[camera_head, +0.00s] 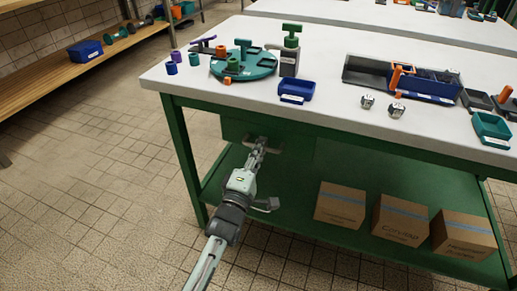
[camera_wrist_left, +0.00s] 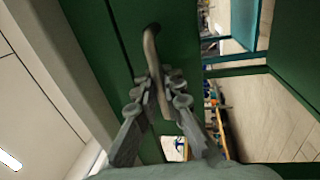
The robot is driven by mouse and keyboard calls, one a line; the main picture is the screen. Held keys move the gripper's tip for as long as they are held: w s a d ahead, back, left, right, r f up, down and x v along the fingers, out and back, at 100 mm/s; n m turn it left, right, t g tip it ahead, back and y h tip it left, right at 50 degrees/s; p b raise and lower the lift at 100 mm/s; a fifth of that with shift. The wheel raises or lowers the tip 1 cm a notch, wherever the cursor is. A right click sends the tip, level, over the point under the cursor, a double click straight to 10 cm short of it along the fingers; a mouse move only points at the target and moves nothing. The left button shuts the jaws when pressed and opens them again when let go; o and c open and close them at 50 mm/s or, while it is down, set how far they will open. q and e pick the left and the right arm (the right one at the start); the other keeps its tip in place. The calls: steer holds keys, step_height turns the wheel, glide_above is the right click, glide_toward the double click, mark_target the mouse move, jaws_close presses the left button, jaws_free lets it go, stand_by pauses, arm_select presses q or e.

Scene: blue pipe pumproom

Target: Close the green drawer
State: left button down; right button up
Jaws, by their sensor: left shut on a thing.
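The green drawer (camera_head: 298,158) sits under the left part of the green-framed workbench's white top. Its front and a metal bar handle (camera_head: 276,147) face me; how far out it stands is hard to tell. My left gripper (camera_head: 259,146) reaches up to the drawer front and is shut on the handle. In the left wrist view, the fingers of the left gripper (camera_wrist_left: 160,90) close around the curved handle (camera_wrist_left: 150,45), with the green drawer front (camera_wrist_left: 178,35) behind. The fingers partly hide the handle. My right gripper is not in view.
The workbench top (camera_head: 330,118) holds a teal round fixture (camera_head: 245,68), a blue tray (camera_head: 296,90) and small parts. Several cardboard boxes (camera_head: 340,205) stand on the lower green shelf, right of my arm. Tiled floor (camera_head: 100,190) is clear at the left.

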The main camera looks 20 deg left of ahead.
arm_select(q)
steer(key=c, duration=1.9)
jaws_free()
steer(key=shift+w, duration=0.25)
steer(key=shift+s, duration=0.15)
steer(key=shift+s+f, duration=0.1)
steer(key=shift+s, duration=0.2)
steer(key=s, duration=0.3)
steer(key=s+f, duration=0.1)
steer(key=s, duration=0.3)
steer(key=s+f, duration=0.1)
steer(key=s, duration=0.3)
steer(key=shift+a, duration=0.2)
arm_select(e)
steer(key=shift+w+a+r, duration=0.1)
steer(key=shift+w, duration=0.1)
